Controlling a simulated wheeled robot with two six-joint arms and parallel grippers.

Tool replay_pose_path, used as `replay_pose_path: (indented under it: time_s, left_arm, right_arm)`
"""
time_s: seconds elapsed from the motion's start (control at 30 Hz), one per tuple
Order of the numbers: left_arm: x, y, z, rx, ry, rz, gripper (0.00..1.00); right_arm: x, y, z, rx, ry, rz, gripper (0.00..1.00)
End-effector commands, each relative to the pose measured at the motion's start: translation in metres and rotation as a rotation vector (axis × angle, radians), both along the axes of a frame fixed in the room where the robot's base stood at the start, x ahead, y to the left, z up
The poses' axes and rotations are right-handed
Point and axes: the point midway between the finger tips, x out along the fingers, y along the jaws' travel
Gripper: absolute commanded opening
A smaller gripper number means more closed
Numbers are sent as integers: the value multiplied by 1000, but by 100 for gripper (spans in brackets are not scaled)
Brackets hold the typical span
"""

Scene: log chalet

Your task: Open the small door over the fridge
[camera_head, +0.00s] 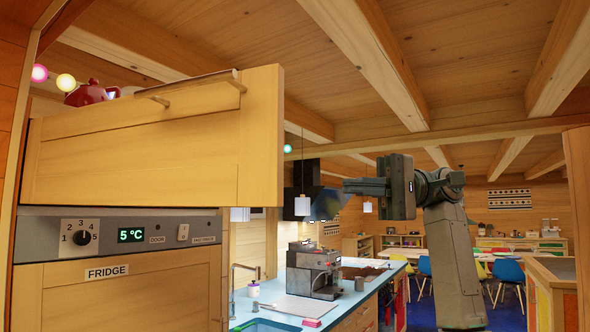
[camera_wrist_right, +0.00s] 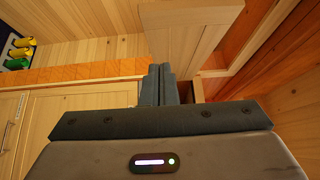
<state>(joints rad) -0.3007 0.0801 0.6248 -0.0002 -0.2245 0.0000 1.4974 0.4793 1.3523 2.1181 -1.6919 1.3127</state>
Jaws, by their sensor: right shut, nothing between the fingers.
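The small door (camera_head: 130,155) is a pale wooden panel above the fridge front (camera_head: 120,295) in the head view. A metal bar handle (camera_head: 190,83) runs along its top edge. The panel juts out past the fridge front on the right, so it stands partly open. A wooden panel standing out from the cabinets also shows in the right wrist view (camera_wrist_right: 190,35). My right gripper (camera_head: 347,186) is shut and empty, right of the door and apart from it, fingers pointing left. Its closed fingers show in the wrist view (camera_wrist_right: 160,70). My left gripper is out of view.
A control panel (camera_head: 120,237) reading 5 °C sits under the door. A red pot (camera_head: 86,93) shows behind its top edge. A coffee machine (camera_head: 314,268) stands on the blue counter (camera_head: 265,300). Ceiling beams (camera_head: 365,50) run overhead. Open air lies between gripper and door.

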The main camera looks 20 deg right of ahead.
Motion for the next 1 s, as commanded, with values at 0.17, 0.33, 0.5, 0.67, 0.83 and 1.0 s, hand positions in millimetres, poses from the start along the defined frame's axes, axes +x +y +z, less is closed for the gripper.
replay_pose_path:
  time_s: [0.17, 0.33, 0.5, 0.67, 0.83, 1.0]
  left_arm:
    - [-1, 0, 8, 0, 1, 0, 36]
    - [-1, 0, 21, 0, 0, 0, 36]
    - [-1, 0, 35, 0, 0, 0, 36]
    - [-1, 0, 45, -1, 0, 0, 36]
    - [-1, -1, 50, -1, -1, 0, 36]
    - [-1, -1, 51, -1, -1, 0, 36]
  right_arm:
    - [-2, 21, 2, -3, 0, 5, 0]
    - [-5, 57, 3, -1, -1, 5, 0]
    - [-8, 94, 3, 0, -1, 5, 0]
    - [-23, 111, 2, -1, -3, 1, 0]
    - [-35, 121, 1, 0, -2, 0, 0]
    - [-38, 124, 0, 1, -1, 0, 0]
